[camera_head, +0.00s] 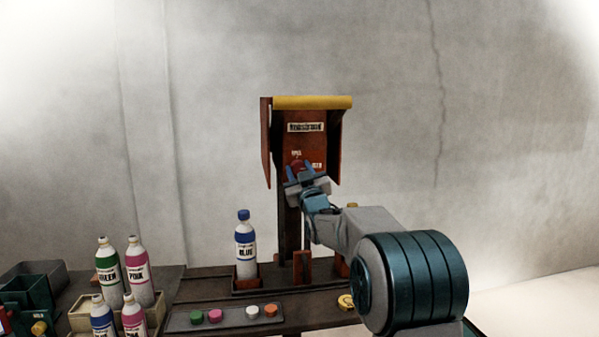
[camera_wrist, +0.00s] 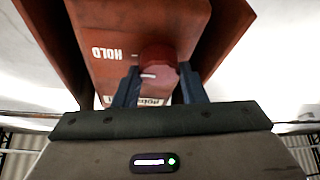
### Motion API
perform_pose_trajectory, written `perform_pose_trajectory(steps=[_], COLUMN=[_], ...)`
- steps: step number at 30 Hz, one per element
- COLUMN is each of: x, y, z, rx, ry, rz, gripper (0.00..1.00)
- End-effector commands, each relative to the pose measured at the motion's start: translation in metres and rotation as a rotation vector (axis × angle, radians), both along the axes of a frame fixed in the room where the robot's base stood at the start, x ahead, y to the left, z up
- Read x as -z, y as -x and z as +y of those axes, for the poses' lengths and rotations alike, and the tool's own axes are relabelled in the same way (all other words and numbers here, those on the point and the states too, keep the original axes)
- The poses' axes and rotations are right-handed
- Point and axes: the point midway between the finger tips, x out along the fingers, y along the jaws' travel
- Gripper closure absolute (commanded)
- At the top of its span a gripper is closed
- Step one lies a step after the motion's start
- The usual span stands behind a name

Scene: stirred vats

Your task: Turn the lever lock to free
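The lever lock shows as a red round knob (camera_wrist: 158,62) with a white mark on its face, on the front of a rust-red post-mounted panel. The word HOLD (camera_wrist: 105,52) is printed beside it, with a second label partly hidden between my fingers. In the head view the knob (camera_head: 297,164) sits at the panel's lower middle, partly covered by my gripper (camera_head: 306,174). In the wrist view my gripper (camera_wrist: 160,88) has one dark finger on each side of the knob, with no clear gap to it. The white mark points towards the HOLD side.
The panel has a yellow-topped hood (camera_head: 312,103) and side walls close around my gripper. Below, a blue-labelled bottle (camera_head: 246,250) stands on the bench. A tray (camera_head: 188,324) holds several coloured caps. More bottles stand in a crate (camera_head: 82,322) at the left.

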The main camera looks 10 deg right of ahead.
Motion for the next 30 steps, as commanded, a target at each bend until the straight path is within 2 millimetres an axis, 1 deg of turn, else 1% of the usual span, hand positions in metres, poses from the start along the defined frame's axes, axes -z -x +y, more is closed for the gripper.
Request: perform_pose_trajectory(steps=[1,2,9,14,20,30], x=[0.0000,0.0000,0.0005,0.0016,0.0021,-0.0013], y=[0.0001,0.0001,0.0003,0.0003,0.0004,0.0002], z=[0.0001,0.0001,0.0001,-0.0001,-0.0005,-0.0012], rx=[0.000,0.000,0.000,0.000,0.001,0.000], ry=[0.000,0.000,0.009,0.051,0.170,0.482], rz=[0.000,0.000,0.000,-0.001,-0.002,-0.001], gripper=[0.77,0.86,0.86,0.86,0.86,0.86])
